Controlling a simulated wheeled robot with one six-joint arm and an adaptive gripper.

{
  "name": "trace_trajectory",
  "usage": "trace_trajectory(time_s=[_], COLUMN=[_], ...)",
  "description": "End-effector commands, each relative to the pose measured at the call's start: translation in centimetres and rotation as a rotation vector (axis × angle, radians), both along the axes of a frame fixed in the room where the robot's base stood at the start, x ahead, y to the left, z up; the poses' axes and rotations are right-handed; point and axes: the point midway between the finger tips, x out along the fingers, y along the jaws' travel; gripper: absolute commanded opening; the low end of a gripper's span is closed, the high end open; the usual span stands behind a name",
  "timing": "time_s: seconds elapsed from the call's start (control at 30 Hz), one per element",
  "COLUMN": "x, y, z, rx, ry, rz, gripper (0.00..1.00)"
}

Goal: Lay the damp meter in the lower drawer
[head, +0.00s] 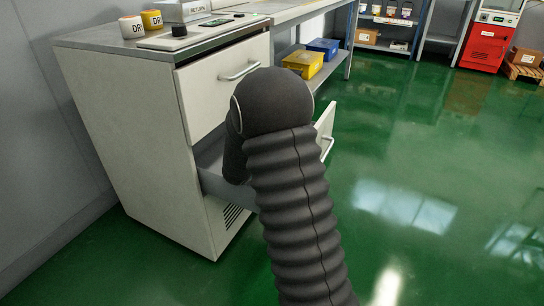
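The lower drawer (212,180) of the grey cabinet is pulled out. Its front panel with a bar handle shows to the right of my dark ribbed arm, which covers most of the drawer. My arm bends down at the drawer, and its far end goes behind its own nearer links. My gripper is hidden there, so neither its fingers nor anything in them shows. I cannot make out the damp meter, and most of the drawer's inside is hidden.
The upper drawer (222,84) is shut, just above the open one. Yellow (303,64) and blue (323,48) bins sit on a shelf behind. Green floor is clear at right.

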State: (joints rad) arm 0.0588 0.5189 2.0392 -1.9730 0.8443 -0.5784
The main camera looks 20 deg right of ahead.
Motion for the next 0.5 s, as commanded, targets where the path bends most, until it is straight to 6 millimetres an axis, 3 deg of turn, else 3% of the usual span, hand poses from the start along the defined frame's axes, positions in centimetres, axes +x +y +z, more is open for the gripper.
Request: trace_trajectory(time_s=[0.4, 0.43, 0.5], x=[-0.3, -0.3, -0.4], y=[-0.1, -0.1, -0.1], z=[-1.6, -1.7, -1.7], rx=[0.001, 0.001, 0.002], ry=[0.014, 0.015, 0.016], rz=[-0.002, -0.002, -0.002], gripper=[0.26, 0.71, 0.89])
